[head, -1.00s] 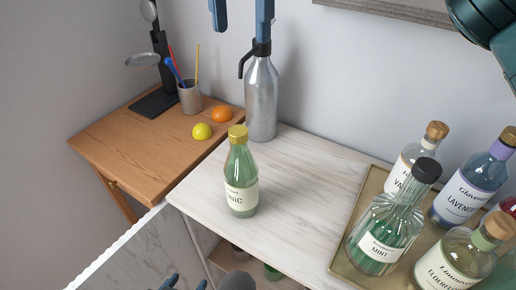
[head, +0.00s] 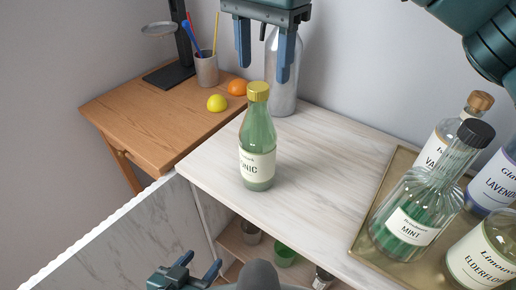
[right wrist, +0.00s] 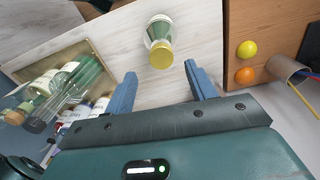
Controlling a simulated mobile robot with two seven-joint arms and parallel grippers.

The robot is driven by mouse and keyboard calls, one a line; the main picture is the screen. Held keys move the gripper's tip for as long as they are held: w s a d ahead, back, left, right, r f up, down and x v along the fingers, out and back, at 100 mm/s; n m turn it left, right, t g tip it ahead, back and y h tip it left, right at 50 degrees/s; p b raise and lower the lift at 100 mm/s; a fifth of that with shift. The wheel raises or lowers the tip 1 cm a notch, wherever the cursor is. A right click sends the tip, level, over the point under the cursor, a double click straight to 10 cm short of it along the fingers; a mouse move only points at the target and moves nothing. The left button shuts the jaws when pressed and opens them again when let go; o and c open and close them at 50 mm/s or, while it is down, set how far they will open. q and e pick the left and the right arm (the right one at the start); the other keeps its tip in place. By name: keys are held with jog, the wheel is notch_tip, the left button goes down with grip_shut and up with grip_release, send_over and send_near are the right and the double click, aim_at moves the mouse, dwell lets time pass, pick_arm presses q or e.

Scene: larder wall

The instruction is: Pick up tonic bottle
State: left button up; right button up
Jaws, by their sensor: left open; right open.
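The tonic bottle (head: 257,135) is green glass with a gold cap and a white label. It stands upright on the pale wooden counter, near its left front edge. My right gripper (head: 263,72) is open and empty, with its fingers pointing down above and slightly behind the bottle in the head view. In the right wrist view, the bottle (right wrist: 160,38) shows gold cap towards me, just beyond the gap between the open fingers (right wrist: 160,68); they look apart from it. My left gripper (head: 203,262) is open and empty, low in front of the counter.
A steel bottle (head: 283,90) stands close behind the tonic bottle, partly hidden by my right gripper. A tray (head: 361,244) with several labelled bottles is at the right. A wooden desk (head: 150,115) with fruit is at the left. An open marble-look door (head: 120,245) stands front left.

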aim_at(258, 86)
jog(key=f, duration=0.5)
jog(key=shift+s+a+f, duration=0.1)
jog(key=shift+a, duration=0.25)
jog(key=shift+c, duration=0.5)
grip_shut()
dwell(0.5)
